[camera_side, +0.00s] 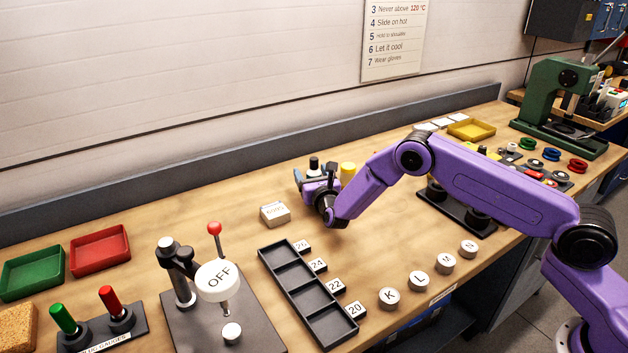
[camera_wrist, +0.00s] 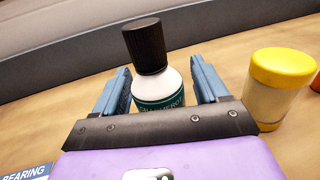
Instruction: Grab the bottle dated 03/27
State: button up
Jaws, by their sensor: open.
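A white bottle (camera_wrist: 174,82) with a black ribbed cap and a dark green label stands upright on the bench. In the wrist view it is between the two blue fingers of my gripper (camera_wrist: 160,70), with a gap visible on each side. The label's lower part is hidden by my gripper, and I cannot read any date on it. In the side view, the bottle's black cap (camera_side: 314,162) shows just behind my gripper (camera_side: 312,175), which is low over the bench. My gripper is open and holds nothing.
A yellow-lidded jar (camera_wrist: 280,88) stands close to the right of my gripper. A small labelled box (camera_side: 275,214) lies to the left in the side view. A black compartment tray (camera_side: 262,252) is nearer the front, and the back ledge (camera_side: 200,177) runs behind.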

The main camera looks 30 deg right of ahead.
jog(key=c, duration=1.1)
jog(key=shift+o, duration=0.2)
